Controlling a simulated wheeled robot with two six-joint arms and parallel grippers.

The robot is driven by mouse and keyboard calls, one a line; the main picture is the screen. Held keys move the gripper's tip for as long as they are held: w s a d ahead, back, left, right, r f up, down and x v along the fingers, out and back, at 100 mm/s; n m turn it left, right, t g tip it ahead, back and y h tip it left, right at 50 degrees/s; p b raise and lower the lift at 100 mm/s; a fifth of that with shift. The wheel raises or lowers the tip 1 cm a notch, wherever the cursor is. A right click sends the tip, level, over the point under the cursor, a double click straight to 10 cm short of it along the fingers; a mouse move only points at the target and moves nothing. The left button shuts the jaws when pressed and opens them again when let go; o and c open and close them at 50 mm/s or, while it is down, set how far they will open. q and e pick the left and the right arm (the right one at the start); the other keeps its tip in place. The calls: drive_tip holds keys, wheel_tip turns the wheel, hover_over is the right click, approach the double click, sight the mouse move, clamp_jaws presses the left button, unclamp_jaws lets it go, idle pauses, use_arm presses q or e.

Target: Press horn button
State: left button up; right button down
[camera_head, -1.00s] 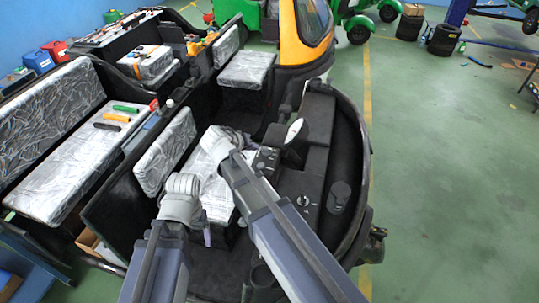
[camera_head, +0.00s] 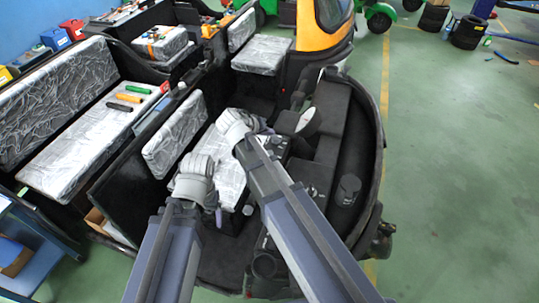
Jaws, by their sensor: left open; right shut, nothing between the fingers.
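The dark dashboard (camera_head: 325,125) of the opened rickshaw cab lies right of centre, with a round white-faced dial (camera_head: 307,121) on it. A switch panel (camera_head: 277,146) sits left of the dial, partly covered by my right arm. I cannot pick out the horn button. My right gripper (camera_head: 255,128) is at the panel's left side, shut and empty, its fingers mostly hidden by the wrist. I cannot tell whether it touches anything. My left gripper (camera_head: 218,216) is open and empty, low over the wrapped front seat, its fingers mostly hidden by its wrist.
The wrapped front seat (camera_head: 232,188) lies under both wrists. A black partition (camera_head: 130,178) and a long wrapped bench (camera_head: 75,160) with coloured grips stand left. The cab's curved black rim (camera_head: 380,150) bounds the right side.

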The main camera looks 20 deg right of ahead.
wheel_tip(320, 180, down, 8)
drive_tip(key=b, duration=0.6)
drive_tip(key=shift+r+b, duration=0.25)
drive_tip(key=shift+b, duration=0.15)
idle(1.3)
drive_tip(key=shift+f+b, duration=0.4)
drive_tip(key=shift+f+b, duration=0.45)
idle(0.6)
drive_tip(key=shift+r, duration=0.1)
drive_tip(key=shift+r+p, duration=0.8)
drive_tip(key=shift+p, duration=0.1)
wheel_tip(320, 180, up, 5)
drive_tip(key=p, duration=0.5)
